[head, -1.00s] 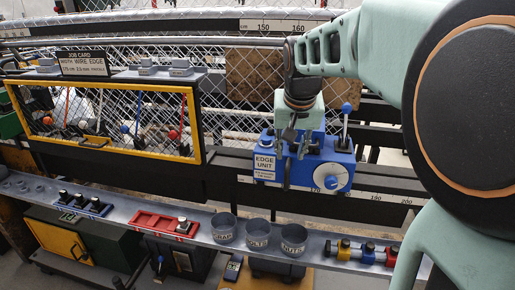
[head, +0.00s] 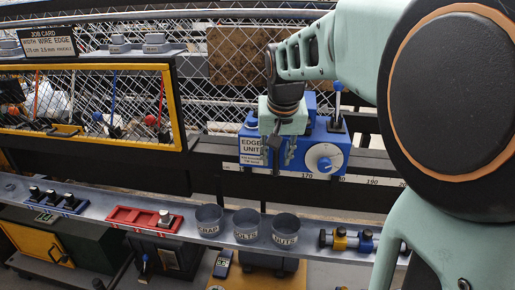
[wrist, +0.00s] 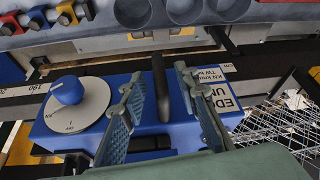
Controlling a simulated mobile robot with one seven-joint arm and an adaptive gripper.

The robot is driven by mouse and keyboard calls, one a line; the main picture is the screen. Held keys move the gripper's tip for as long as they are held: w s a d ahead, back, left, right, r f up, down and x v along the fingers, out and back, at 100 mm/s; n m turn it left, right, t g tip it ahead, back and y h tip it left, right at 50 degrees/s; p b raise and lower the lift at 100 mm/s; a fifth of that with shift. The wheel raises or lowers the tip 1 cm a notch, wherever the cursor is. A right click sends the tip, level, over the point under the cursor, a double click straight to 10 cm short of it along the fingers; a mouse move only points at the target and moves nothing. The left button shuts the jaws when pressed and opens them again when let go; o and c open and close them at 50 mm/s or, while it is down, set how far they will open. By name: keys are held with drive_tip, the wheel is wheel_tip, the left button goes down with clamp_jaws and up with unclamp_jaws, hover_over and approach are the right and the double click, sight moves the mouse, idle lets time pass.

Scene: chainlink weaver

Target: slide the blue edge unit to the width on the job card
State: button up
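The blue edge unit (head: 306,150) sits on the dark rail, with a white label, a dial and an upright blue-knobbed lever (head: 338,88). The scale below it shows 170 near the dial. It fills the middle of the wrist view (wrist: 155,140). My gripper (head: 282,152) points down in front of the unit's left half. In the wrist view my gripper (wrist: 158,80) is open, with a finger on each side of a dark upright bar (wrist: 160,88); gaps show beside the bar.
A grey shelf (head: 110,198) runs in front with several bins, a red tray (head: 145,219) and coloured blocks. A yellow-framed mesh case (head: 172,110) stands left of the unit. The scaled rail (head: 370,182) is clear to the right.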

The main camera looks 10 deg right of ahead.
drive_tip(key=shift+b+x, duration=0.35)
drive_tip(key=shift+x, duration=0.5)
clamp_jaws()
